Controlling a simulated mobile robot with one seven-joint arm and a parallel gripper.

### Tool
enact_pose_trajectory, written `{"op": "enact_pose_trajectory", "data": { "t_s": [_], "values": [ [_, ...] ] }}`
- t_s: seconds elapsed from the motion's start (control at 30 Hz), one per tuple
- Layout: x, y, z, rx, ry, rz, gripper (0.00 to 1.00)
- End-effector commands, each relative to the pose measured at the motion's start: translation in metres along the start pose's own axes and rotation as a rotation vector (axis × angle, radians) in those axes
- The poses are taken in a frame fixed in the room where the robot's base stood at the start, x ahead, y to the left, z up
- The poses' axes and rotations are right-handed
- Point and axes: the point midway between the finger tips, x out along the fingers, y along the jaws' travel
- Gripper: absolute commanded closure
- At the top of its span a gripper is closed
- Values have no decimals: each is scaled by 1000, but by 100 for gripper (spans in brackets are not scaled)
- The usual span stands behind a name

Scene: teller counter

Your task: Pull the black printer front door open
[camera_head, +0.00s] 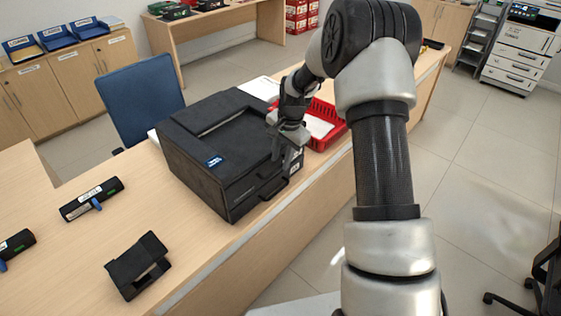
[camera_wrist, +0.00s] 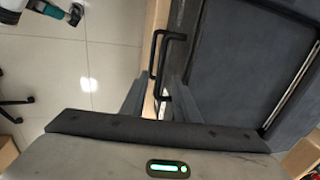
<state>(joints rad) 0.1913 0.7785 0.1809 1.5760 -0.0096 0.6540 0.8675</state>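The black printer (camera_head: 215,140) sits on the wooden counter, its front facing the counter's lower-right edge. Its front door (camera_head: 252,190) appears shut, with dark handles projecting from the front. My gripper (camera_head: 290,158) is at the printer's right front corner, fingers pointing down. In the wrist view, the two fingers of my gripper (camera_wrist: 160,97) are spread apart, with part of a black handle (camera_wrist: 157,62) in line with the gap. The printer body (camera_wrist: 245,60) fills the right side there. Whether a finger touches the handle I cannot tell.
A red tray (camera_head: 325,122) with paper stands close behind my gripper. A black stand (camera_head: 138,265) and a dark device (camera_head: 92,198) lie on the counter (camera_head: 195,245) to the left. The tiled floor (camera_head: 455,190) in front of the counter is mostly clear.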

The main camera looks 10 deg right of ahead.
Motion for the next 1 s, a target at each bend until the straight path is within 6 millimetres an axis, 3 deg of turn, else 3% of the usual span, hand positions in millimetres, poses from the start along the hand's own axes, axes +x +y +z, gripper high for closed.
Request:
{"op": "enact_pose_trajectory", "data": {
  "t_s": [0.2,0.5,0.53,0.7,1.0],
  "values": [
    [20,0,0,0,0,0,72],
    [23,0,0,0,1,0,72],
    [23,0,0,0,1,0,74],
    [23,0,0,0,0,0,100],
    [23,1,0,1,0,-4,100]
  ]
}}
